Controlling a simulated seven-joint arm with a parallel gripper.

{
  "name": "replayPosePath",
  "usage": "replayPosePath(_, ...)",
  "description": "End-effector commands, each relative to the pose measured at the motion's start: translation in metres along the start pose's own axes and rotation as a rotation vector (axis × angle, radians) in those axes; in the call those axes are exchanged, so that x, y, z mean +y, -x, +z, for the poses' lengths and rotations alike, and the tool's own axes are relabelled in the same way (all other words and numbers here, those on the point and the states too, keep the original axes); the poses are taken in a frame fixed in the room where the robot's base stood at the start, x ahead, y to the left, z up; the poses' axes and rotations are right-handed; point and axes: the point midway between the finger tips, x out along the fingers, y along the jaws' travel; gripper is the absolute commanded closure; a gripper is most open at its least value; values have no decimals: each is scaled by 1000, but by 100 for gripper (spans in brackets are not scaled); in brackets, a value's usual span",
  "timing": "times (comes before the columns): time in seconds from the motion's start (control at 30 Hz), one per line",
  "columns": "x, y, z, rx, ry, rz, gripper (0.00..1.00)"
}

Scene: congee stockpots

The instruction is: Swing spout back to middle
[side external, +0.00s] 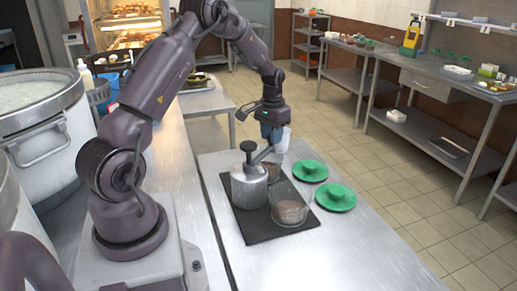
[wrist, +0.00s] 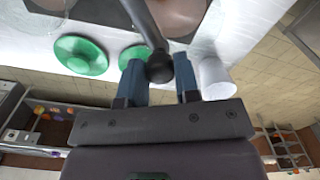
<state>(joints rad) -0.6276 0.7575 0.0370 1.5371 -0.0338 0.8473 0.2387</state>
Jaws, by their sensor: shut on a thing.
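A silver pot (side external: 249,187) with a dark knobbed top stands on a black mat (side external: 252,226). Its spout (side external: 262,155) is a thin grey arm reaching from the top toward the far side, near the far bowl (side external: 273,172). A near clear bowl (side external: 290,212) with brown contents sits at the pot's right front. My gripper (side external: 270,133), with blue fingers, is at the spout's outer end. In the wrist view the spout (wrist: 147,25) ends in a dark round knob between the fingers of my gripper (wrist: 160,70), which is shut on it. The far bowl is partly hidden.
Two green dishes, a far one (side external: 310,170) and a near one (side external: 336,196), lie right of the mat. A white cylinder (side external: 283,140) is close beside my gripper. Large stockpots stand at left. The counter's near right part is clear.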

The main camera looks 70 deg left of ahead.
Motion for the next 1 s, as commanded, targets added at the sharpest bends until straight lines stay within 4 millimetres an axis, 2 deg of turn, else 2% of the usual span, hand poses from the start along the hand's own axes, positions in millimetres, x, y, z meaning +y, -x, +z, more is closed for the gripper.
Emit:
replayPosePath(0.3, 17, 0, -3, -1, -1, 1, 77)
replayPosePath(1.0, 41, 0, -3, -1, 0, 1, 77)
